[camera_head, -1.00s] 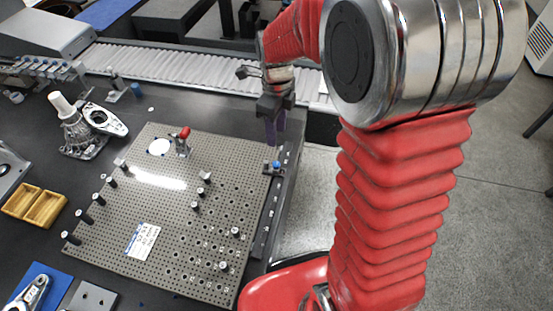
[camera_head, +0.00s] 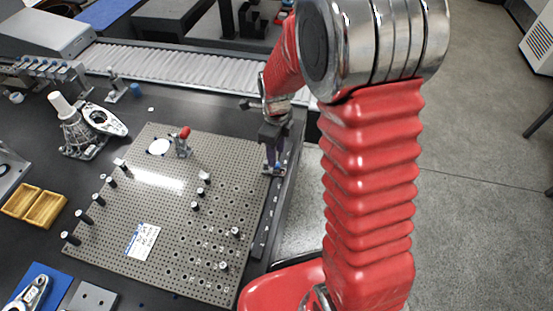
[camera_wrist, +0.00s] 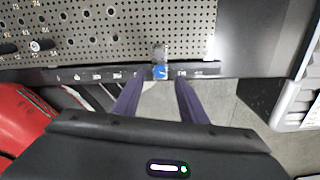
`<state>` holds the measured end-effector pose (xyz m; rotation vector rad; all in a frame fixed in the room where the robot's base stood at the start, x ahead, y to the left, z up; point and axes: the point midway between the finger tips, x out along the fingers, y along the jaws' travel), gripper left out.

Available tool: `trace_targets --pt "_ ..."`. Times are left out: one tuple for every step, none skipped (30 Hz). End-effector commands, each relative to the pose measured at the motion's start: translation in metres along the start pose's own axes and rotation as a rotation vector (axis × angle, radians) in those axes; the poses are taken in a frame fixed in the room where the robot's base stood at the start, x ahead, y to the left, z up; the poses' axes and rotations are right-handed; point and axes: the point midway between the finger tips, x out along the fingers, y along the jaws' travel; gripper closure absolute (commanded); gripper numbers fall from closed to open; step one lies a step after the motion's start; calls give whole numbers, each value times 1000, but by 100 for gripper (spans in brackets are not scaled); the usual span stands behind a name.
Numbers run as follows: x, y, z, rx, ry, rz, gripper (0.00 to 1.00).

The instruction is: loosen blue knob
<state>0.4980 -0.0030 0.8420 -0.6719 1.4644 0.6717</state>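The blue knob (camera_wrist: 160,72) sits on a small grey fixture at the plate's edge, near the middle of the wrist view. In the head view the knob is mostly hidden by my gripper (camera_head: 272,158), which is right at the plate's right corner. In the wrist view my gripper (camera_wrist: 156,88) has its two purple fingers apart, with the knob just beyond and between their tips. The fingers are open and do not visibly hold the knob; whether a tip touches it I cannot tell.
The perforated grey plate (camera_head: 150,205) bears several black posts and a red-handled clamp (camera_head: 183,138). A dark rail (camera_wrist: 100,73) with small labels runs along the plate's edge. A conveyor (camera_head: 190,66) lies behind. Yellow bins (camera_head: 45,208) and a grey casting (camera_head: 75,135) stand at left.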

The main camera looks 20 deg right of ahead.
Motion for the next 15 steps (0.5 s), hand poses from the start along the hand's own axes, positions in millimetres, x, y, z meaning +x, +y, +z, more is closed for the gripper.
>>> trace_targets --pt "8 1 -1 0 3 3 61" --pt "13 1 -1 0 2 3 61" --pt "19 1 -1 0 3 4 61" --pt "22 1 -1 0 3 3 61" --pt "25 1 -1 0 2 2 61" --pt "29 1 -1 0 2 2 61" --pt "32 1 -1 0 2 3 61" --pt "34 1 -1 0 2 2 61" --pt "36 1 0 0 1 1 61" --pt "38 0 0 0 1 1 61" --pt "39 0 0 0 0 1 61" --pt "40 0 0 0 0 0 61" --pt "40 0 0 0 0 0 61" --pt "40 0 0 0 0 0 61" --pt "41 0 0 0 0 0 61"
